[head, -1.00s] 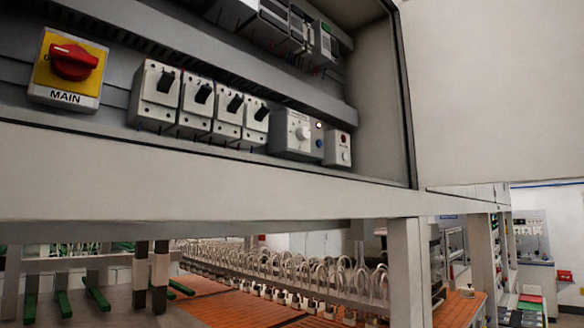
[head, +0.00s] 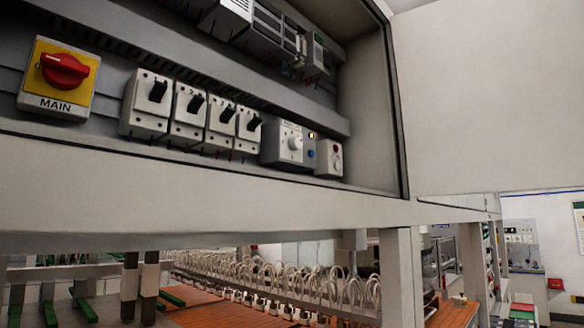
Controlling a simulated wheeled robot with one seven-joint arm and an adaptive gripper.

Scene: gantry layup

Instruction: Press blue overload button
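The blue button (head: 311,153) is a small round button on the right side of a grey overload relay (head: 283,143) in the open cabinet. A white dial (head: 295,144) sits to its left on the same unit. A small lamp (head: 311,135) above the button looks whitish, not yellow. Nothing covers the button. My gripper is not in this view, so its opening and its place relative to the button cannot be seen.
A small box with a dark red round part (head: 336,148) adjoins the relay. Several breakers (head: 188,112) and the red MAIN switch (head: 65,71) are to the left. The cabinet's lower frame (head: 220,185) runs below. An open door panel (head: 480,95) stands at right.

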